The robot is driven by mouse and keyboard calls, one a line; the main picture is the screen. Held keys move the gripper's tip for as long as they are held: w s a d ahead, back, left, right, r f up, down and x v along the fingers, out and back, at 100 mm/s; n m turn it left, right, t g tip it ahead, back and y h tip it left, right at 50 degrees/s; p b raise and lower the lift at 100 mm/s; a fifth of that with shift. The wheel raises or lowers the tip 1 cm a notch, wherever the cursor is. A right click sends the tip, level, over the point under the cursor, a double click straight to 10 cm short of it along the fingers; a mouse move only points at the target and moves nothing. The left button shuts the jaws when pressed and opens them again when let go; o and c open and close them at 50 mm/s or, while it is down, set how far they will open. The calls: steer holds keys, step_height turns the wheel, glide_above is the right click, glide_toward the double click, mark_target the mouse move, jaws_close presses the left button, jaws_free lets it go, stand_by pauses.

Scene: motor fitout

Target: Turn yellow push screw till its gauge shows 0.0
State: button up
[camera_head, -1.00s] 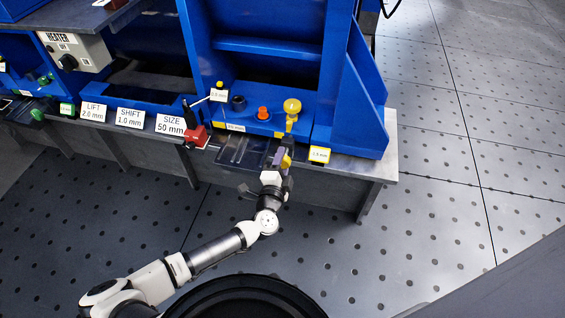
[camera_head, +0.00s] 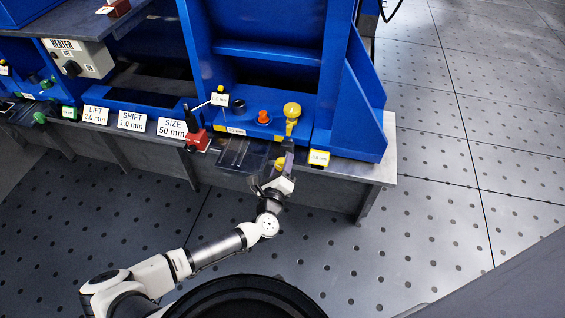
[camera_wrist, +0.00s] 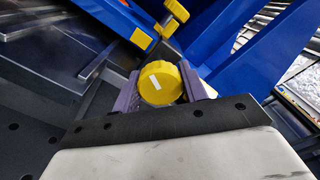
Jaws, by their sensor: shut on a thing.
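The yellow push screw (camera_wrist: 162,84) has a round knob with a white mark, tilted in the wrist view. My gripper (camera_head: 282,162) is shut on this knob, with one purple finger on each side. In the head view the yellow screw (camera_head: 280,163) is partly hidden by my fingers, at the front edge of the blue machine. A yellow-edged gauge label (camera_head: 319,158) stands just right of it. Its small text seems to read about -0.5 mm, but is not sharp.
Another yellow knob (camera_head: 291,110) on a post and an orange knob (camera_head: 263,117) stand behind. A red block (camera_head: 197,139) with a black lever is to the left. The blue side plate (camera_head: 358,115) rises at the right. The perforated floor in front is open.

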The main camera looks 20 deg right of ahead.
steer(key=m+p, duration=0.3)
steer(key=m, duration=0.3)
steer(key=shift+r+p, duration=0.15)
steer(key=shift+p, duration=0.2)
steer(key=m+p, duration=0.2)
steer(key=m, duration=0.1)
steer(key=shift+m, duration=0.4)
steer(key=shift+m+p, duration=1.15)
steer(key=shift+m, duration=0.05)
steer(key=shift+f, duration=0.2)
steer(key=o, duration=1)
steer(key=shift+s, duration=0.1)
